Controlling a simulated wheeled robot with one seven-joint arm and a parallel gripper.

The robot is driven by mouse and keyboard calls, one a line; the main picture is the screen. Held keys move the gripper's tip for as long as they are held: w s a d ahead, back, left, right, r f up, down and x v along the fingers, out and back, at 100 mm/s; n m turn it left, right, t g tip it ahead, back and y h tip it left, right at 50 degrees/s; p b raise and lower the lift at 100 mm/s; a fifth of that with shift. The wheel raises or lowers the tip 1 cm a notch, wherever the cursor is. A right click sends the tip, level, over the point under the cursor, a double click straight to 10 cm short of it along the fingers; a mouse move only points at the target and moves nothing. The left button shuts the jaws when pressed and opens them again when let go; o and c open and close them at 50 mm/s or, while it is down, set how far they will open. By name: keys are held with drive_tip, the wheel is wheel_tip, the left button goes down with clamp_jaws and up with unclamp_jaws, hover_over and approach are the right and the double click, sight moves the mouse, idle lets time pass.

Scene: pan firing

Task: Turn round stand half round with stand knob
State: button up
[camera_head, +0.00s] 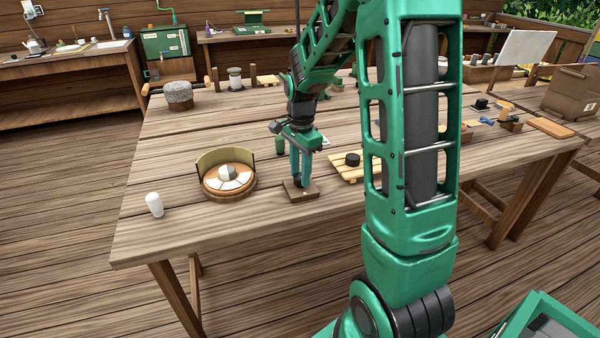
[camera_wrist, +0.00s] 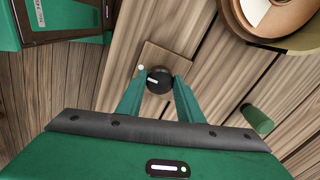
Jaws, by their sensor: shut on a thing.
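The round stand (camera_head: 213,190) is a low wooden disc with a pale segmented top on the table, with a curved olive screen (camera_head: 222,158) along its back and a grey-and-white lump (camera_head: 228,172) on top. It shows partly at the upper right of the wrist view (camera_wrist: 272,22). The stand knob (camera_wrist: 158,80) is a black round knob with a white mark on a small square wooden base (camera_head: 301,193), right of the stand in the head view. My gripper (camera_head: 298,182) points down, shut on the knob, with one finger on each side in the wrist view (camera_wrist: 157,84).
A white cylinder (camera_head: 154,204) stands left of the round stand. A green cylinder (camera_wrist: 257,118) stands near the knob. A slatted board (camera_head: 346,172) with a black piece (camera_head: 352,159) lies to the right. The table front is clear.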

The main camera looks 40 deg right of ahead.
drive_tip(key=shift+d, duration=0.25)
drive_tip(key=o, duration=1.1)
drive_tip(key=shift+c, duration=0.2)
drive_tip(key=shift+a, duration=0.1)
wheel_tip(320, 180, up, 11)
drive_tip(key=shift+f, duration=0.1)
drive_tip(key=s+a+f+n, duration=0.1)
drive_tip(key=s+n, duration=0.5)
drive_tip(key=s, duration=0.8)
drive_tip(key=s+a+f+n, duration=0.1)
drive_tip(key=s+n, duration=0.4)
drive_tip(key=s, duration=0.8)
drive_tip(key=shift+s+f+n, duration=0.35)
drive_tip(key=shift+s+n, duration=0.05)
